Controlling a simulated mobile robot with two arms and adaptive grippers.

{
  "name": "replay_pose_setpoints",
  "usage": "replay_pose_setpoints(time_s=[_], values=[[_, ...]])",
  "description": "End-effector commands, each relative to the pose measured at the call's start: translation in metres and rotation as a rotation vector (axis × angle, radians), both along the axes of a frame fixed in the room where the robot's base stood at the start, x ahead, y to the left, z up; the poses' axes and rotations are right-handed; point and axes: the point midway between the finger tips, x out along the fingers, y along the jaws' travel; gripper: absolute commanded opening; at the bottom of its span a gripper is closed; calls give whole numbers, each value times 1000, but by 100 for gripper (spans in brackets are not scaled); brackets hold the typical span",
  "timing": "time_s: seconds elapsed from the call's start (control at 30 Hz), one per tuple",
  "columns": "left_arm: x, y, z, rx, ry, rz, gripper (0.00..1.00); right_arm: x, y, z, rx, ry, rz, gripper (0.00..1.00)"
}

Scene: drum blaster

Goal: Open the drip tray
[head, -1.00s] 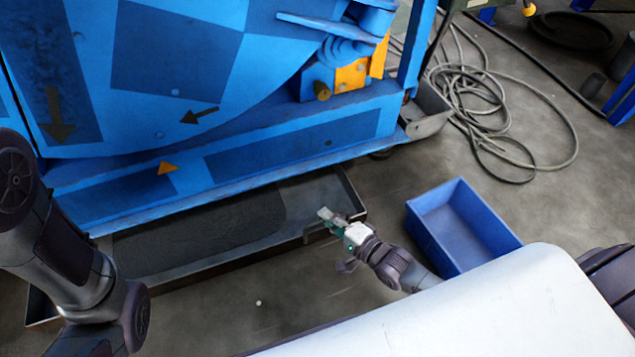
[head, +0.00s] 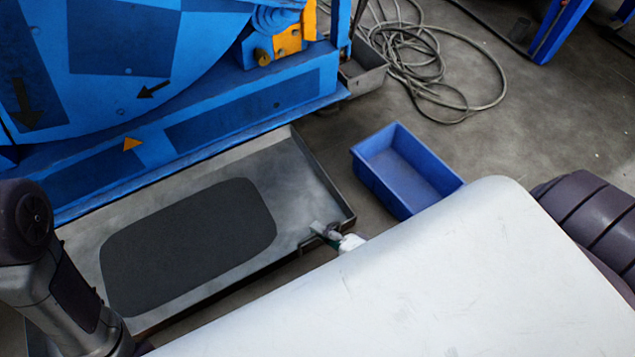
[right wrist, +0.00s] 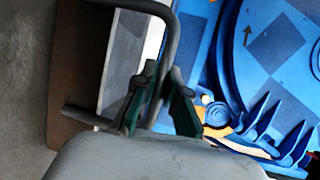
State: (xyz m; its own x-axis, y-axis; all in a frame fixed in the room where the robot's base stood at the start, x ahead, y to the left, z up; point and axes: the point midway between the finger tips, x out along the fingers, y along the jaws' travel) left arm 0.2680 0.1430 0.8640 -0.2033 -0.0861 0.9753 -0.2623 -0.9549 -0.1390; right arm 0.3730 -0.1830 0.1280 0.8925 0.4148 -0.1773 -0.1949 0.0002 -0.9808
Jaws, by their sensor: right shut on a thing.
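The drip tray (head: 297,172) is a flat grey metal tray with a dark rounded patch, under the front of the blue machine. In the head view it stands well out from the machine's lower edge. My right gripper (head: 325,232) is at the tray's front right corner, shut on the tray's handle. The right wrist view shows its fingers (right wrist: 155,100) closed around the bar handle (right wrist: 170,50), with the tray's brown outer wall (right wrist: 77,75) beside it. My left arm shows at the left of the head view, but its gripper is not in the picture.
The blue drum machine (head: 200,110) stands behind the tray. An empty blue bin (head: 405,170) is on the floor just right of the tray. A coiled grey hose (head: 425,65) lies at the back right. My white base covers the lower part of the head view.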

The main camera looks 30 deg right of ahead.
Motion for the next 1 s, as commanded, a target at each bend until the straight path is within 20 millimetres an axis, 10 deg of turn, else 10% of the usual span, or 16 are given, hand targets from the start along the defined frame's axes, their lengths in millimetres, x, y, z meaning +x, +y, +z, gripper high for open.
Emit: replay_pose_setpoints(time_s=[0.3, 0.47, 1.0], values=[[0, 0, 0, 0, 0, 0, 40, -2, -1, -1, -2, 2, 0, 0], [0, 0, 0, 0, 0, -1, 40, -1, -1, -1, -1, 3, 0, 37], [0, 0, 0, 0, 0, 0, 40, -1, 0, 22, 2, 0, 0, 37]])
